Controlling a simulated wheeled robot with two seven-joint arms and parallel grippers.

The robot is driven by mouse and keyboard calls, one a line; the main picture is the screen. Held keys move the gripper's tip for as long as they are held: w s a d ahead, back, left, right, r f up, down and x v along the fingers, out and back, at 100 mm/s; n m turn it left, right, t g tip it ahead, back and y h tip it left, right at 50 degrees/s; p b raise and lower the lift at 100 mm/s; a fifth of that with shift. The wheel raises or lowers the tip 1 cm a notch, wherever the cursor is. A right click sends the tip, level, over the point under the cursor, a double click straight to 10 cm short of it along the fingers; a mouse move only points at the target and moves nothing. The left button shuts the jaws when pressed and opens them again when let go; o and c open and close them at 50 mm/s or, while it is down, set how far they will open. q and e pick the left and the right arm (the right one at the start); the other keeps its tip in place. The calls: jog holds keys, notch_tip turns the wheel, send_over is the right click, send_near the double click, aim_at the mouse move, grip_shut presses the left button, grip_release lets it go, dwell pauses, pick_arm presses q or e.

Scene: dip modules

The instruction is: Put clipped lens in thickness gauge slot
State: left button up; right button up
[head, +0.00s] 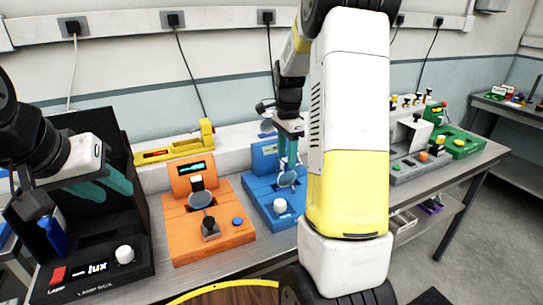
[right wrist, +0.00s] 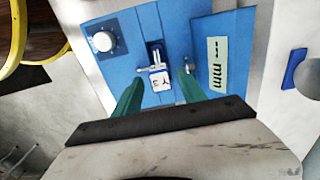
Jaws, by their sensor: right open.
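The blue thickness gauge (head: 262,190) stands on the bench right of the orange device. It has a white knob (head: 280,205) and, in the right wrist view, a "--mm" display (right wrist: 217,65). A round lens (head: 287,179) stands at the gauge's front, under my right gripper (head: 289,163). In the right wrist view its white clip tag (right wrist: 159,82) is at the gauge's slot. My right gripper (right wrist: 158,95) is open, its green fingers on either side of the tag, apart from it. Whether the lens is fully seated is hidden. My left gripper (head: 108,185) appears open and empty before the black lux box.
The black lux box (head: 135,255) and the orange device (head: 185,235), with a round grey disc (head: 201,199), stand to the left. A yellow device (head: 170,150) lies behind. Grey (head: 408,170) and green (head: 460,143) devices stand right. My right arm hides the bench's middle.

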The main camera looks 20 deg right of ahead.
notch_tip(320, 180, up, 9)
jog(key=s+a+r+n+t, duration=0.1)
jog(key=s+a+n+t, duration=0.1)
jog(key=s+a+n, duration=0.2)
jog(key=s+a+r+n+t+y, duration=0.1)
jog(key=s+a+r+n+t, duration=0.1)
jog(key=s+a+n, duration=0.2)
jog(key=s+a+r+n+t+y, duration=0.1)
jog(key=s+a+n, duration=0.3)
jog(key=s+n, duration=0.5)
jog(key=s+t, duration=0.1)
jog(key=s, duration=0.5)
jog(key=shift+a+r, duration=0.3)
jog(key=shift+a, duration=0.1)
